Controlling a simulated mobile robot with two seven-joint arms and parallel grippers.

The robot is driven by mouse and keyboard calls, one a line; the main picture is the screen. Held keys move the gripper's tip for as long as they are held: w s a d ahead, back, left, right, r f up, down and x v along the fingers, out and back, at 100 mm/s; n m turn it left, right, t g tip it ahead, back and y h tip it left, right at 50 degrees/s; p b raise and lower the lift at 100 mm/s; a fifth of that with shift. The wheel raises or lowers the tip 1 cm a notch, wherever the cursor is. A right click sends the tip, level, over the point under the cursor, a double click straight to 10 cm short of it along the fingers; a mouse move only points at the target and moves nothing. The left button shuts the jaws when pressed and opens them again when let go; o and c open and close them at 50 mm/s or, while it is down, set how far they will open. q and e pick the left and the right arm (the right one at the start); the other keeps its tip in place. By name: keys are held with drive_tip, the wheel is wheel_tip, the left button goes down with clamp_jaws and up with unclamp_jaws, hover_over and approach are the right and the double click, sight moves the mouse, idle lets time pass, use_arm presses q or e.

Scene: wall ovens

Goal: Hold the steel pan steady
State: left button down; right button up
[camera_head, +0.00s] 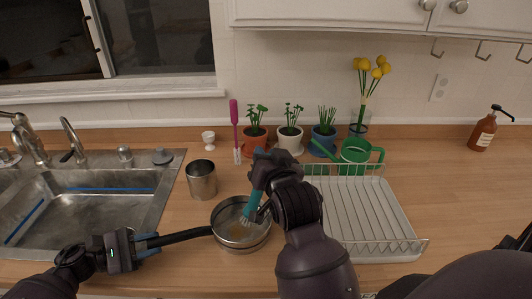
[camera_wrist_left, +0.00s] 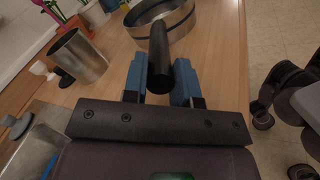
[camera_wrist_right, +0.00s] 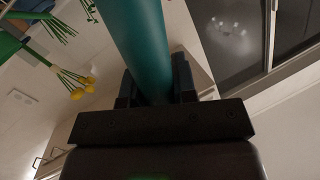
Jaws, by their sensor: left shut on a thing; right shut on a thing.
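The steel pan (camera_head: 241,240) sits on the wooden counter between the sink and the dish rack, with a brownish patch on its inside bottom. Its black handle (camera_head: 185,236) points left. My left gripper (camera_head: 148,243) is shut on the handle; the left wrist view shows the handle (camera_wrist_left: 158,55) between the blue fingers. My right gripper (camera_head: 262,172) is shut on a teal brush (camera_head: 256,200), whose bristles reach down into the pan. The teal handle (camera_wrist_right: 140,45) fills the middle of the right wrist view. My right arm hides the pan's right side partly.
A steel cup (camera_head: 201,180) stands behind the pan. The sink (camera_head: 150,205) lies left and a white dish rack (camera_head: 400,245) right. Potted plants (camera_head: 290,145), a pink bottle brush (camera_head: 234,125) and a green watering can (camera_head: 355,155) line the back.

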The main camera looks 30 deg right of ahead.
drive_tip(key=shift+f, duration=3.15)
drive_tip(key=shift+w, duration=3.8)
drive_tip(key=shift+d+f+v, duration=0.3)
drive_tip(key=shift+d+v, duration=0.1)
drive_tip(key=shift+v, duration=3.4)
wheel_tip(320, 180, up, 8)
drive_tip(key=shift+f, duration=0.1)
